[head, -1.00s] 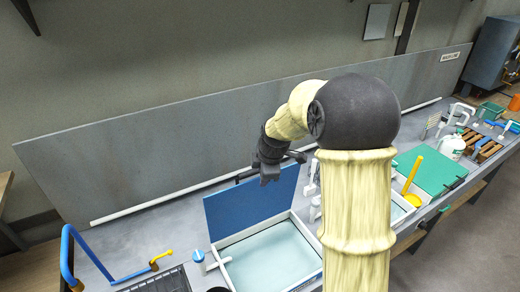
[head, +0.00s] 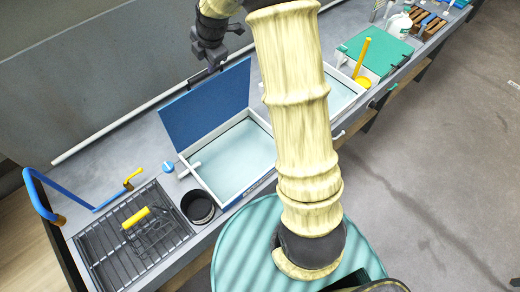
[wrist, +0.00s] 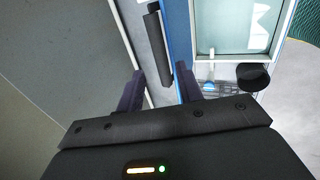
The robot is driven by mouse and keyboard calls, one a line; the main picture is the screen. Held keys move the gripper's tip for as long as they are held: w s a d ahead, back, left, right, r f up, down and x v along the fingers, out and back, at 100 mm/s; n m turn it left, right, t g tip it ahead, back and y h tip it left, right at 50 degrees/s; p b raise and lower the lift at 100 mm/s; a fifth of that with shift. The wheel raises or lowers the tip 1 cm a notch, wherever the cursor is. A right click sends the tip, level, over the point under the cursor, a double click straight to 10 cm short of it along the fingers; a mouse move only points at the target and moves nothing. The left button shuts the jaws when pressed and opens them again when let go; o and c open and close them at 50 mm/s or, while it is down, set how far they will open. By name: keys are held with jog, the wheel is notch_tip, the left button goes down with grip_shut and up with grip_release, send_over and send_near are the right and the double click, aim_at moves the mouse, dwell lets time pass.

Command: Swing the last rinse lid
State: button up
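The blue lid (head: 206,102) stands raised, nearly upright, along the back edge of a white-rimmed basin (head: 198,182) holding pale water. My gripper (head: 212,58) is at the lid's top edge. In the wrist view, the fingers of my gripper (wrist: 158,88) are apart, with a dark bar handle (wrist: 156,45) ahead between them. The blue lid's edge (wrist: 181,40) runs beside the handle, close to the right finger. I see a gap around the handle; contact is not clear. My arm hides part of the counter right of the basin.
A second basin (head: 338,92) and a green board or lid (head: 374,50) with a yellow-handled ladle (head: 362,58) lie to the right. A grey panel stands behind.

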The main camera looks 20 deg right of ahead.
aim_at(205, 73)
jog(key=b+x, duration=0.1)
jog(key=x, duration=0.6)
jog(key=shift+f+b, duration=0.15)
jog(key=shift+b, duration=0.2)
grip_shut()
jog(key=s+d+f+b, duration=0.1)
jog(key=s+d+b, duration=0.1)
jog(key=s+b, duration=0.3)
jog(key=s, duration=0.2)
jog(key=shift+s+d+f+b, duration=0.2)
jog(key=shift+s+f+b, duration=0.05)
jog(key=shift+s+b, duration=0.1)
